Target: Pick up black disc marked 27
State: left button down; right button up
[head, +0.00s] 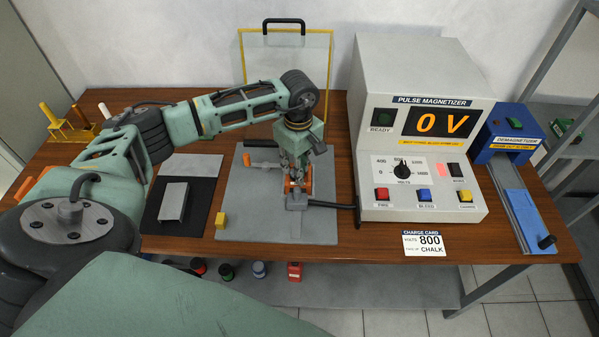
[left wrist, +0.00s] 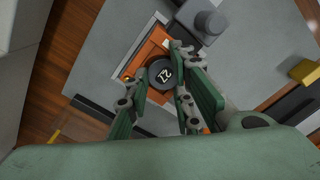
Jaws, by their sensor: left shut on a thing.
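The black disc marked 27 (left wrist: 162,73) shows in the left wrist view, between the fingertips of my left gripper (left wrist: 158,80). It is at an orange fixture (left wrist: 147,52) on the grey plate; I cannot tell whether it is clear of the fixture. My left gripper (head: 297,190) points down over the fixture in the head view and is shut on the disc. The gripper hides the disc in the head view. My right gripper is not in view.
The pulse magnetizer (head: 413,130) stands right of the gripper, its display reading 0 V. A charge card (head: 424,243) shows 800 and CHALK. A clear panel (head: 318,60) stands behind. The demagnetizer (head: 512,140) is far right.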

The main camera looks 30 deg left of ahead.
pick_arm(q)
jog(key=shift+r+p, duration=1.35)
jog(key=shift+r, duration=1.15)
